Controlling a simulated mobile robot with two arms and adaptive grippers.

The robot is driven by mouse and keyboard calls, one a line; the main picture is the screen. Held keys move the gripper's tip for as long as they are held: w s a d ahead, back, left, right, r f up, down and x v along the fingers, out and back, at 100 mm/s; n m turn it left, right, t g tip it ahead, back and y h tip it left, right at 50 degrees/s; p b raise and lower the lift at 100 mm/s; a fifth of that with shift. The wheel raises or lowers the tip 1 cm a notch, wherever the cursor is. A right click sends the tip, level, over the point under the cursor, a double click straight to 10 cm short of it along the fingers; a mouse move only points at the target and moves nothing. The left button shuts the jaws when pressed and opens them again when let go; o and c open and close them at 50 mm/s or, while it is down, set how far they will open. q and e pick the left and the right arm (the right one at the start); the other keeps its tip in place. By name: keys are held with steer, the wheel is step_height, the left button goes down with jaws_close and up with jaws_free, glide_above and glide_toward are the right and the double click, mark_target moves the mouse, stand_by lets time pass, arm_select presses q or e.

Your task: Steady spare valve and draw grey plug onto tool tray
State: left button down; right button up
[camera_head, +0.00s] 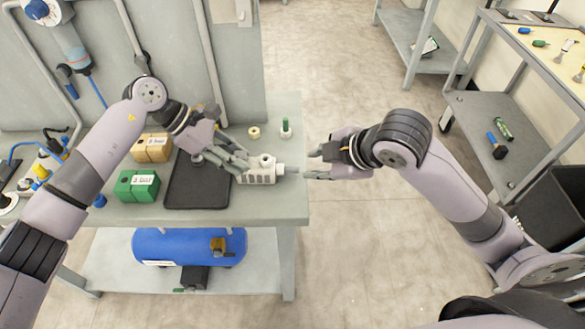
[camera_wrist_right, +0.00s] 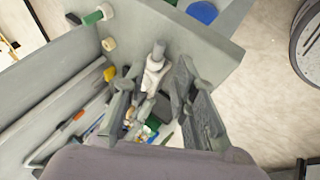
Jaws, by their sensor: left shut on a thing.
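The spare valve (camera_head: 258,177), a white block with ports, lies on the workbench near its right edge. The grey plug (camera_head: 291,170) sticks out of its right end. My left gripper (camera_head: 243,164) is shut on the valve at its left side. My right gripper (camera_head: 312,164) is open and empty, just right of the plug and apart from it. In the right wrist view, the valve (camera_wrist_right: 153,76) and a grey end piece (camera_wrist_right: 159,49) show between the spread fingers. The black tool tray (camera_head: 197,192) lies left of the valve, partly under my left gripper.
A green box (camera_head: 138,186) and a tan box (camera_head: 153,148) stand left of the tray. A cream ring (camera_head: 254,132) and a green-and-white part (camera_head: 286,128) stand behind the valve. A blue tank (camera_head: 185,247) is on the lower shelf. Open floor lies right of the bench.

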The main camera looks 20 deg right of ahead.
mark_target(297, 169)
steer(key=shift+x, duration=3.95)
steer(key=shift+c, duration=0.5)
jaws_close()
